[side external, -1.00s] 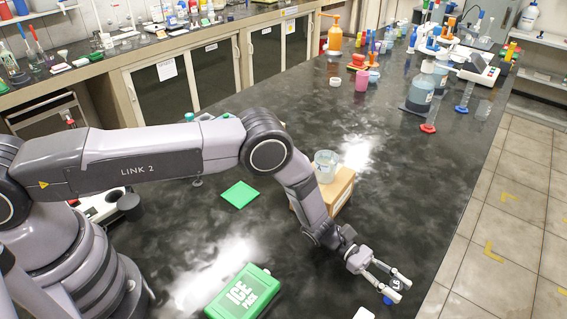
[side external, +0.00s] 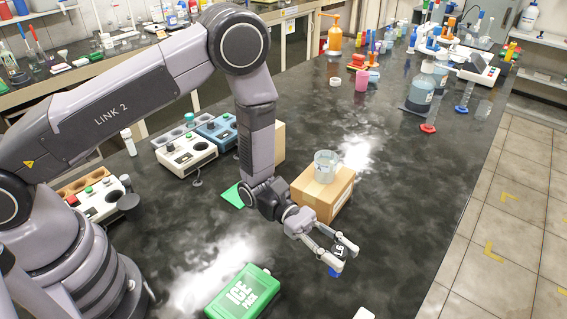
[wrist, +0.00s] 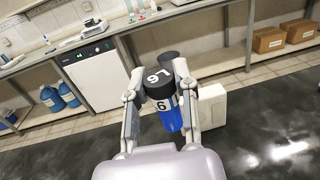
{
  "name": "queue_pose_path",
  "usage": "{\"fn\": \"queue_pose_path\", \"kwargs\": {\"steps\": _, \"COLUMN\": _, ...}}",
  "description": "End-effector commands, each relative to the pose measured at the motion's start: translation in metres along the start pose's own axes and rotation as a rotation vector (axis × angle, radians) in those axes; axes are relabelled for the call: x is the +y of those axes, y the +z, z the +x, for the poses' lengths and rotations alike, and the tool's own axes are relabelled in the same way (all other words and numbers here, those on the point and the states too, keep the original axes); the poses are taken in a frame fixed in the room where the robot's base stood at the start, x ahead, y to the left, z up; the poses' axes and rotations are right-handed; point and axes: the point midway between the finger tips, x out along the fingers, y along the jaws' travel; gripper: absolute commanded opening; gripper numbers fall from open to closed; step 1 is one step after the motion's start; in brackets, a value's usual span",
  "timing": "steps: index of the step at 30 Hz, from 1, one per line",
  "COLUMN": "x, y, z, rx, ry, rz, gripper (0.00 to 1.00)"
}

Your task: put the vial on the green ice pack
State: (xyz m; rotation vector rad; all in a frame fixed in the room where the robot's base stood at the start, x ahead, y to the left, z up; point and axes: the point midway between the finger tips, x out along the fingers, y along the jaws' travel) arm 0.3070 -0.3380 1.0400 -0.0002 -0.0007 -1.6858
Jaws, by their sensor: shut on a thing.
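My gripper (side external: 335,251) is shut on the vial, which has a dark cap marked L6 and a blue lower part. The vial (side external: 336,270) is held above the black bench, with its blue end pointing down. In the wrist view the vial (wrist: 165,108) sits between both fingers of my gripper (wrist: 158,95). The green ice pack (side external: 238,292), lettered ICE PACK, lies flat on the bench to the left of and nearer the camera than the vial. Its top is bare.
A cardboard box (side external: 318,196) with a clear beaker (side external: 326,164) on top stands just behind my gripper. A thin green square (side external: 231,196) lies behind my forearm. Control boxes (side external: 186,153) stand at left. Bench between gripper and ice pack is clear.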

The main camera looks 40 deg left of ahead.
Motion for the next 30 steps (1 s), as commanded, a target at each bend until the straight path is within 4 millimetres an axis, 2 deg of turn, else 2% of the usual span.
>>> {"fn": "queue_pose_path", "kwargs": {"steps": 5, "x": -0.018, "y": 0.002, "z": -0.02, "rx": 0.011, "ry": -0.028, "rz": -0.005, "gripper": 0.0}}
{"fn": "queue_pose_path", "kwargs": {"steps": 12, "x": -0.07, "y": -0.01, "z": -0.078, "rx": 0.028, "ry": -0.211, "rz": -0.013, "gripper": 0.0}}
{"fn": "queue_pose_path", "kwargs": {"steps": 18, "x": -0.105, "y": -0.011, "z": -0.111, "rx": 0.006, "ry": -0.33, "rz": -0.007, "gripper": 0.0}}
{"fn": "queue_pose_path", "kwargs": {"steps": 22, "x": -0.113, "y": -0.028, "z": -0.117, "rx": -0.001, "ry": -0.356, "rz": -0.006, "gripper": 0.0}}
{"fn": "queue_pose_path", "kwargs": {"steps": 30, "x": -0.113, "y": -0.063, "z": -0.117, "rx": -0.001, "ry": -0.357, "rz": -0.004, "gripper": 0.0}}
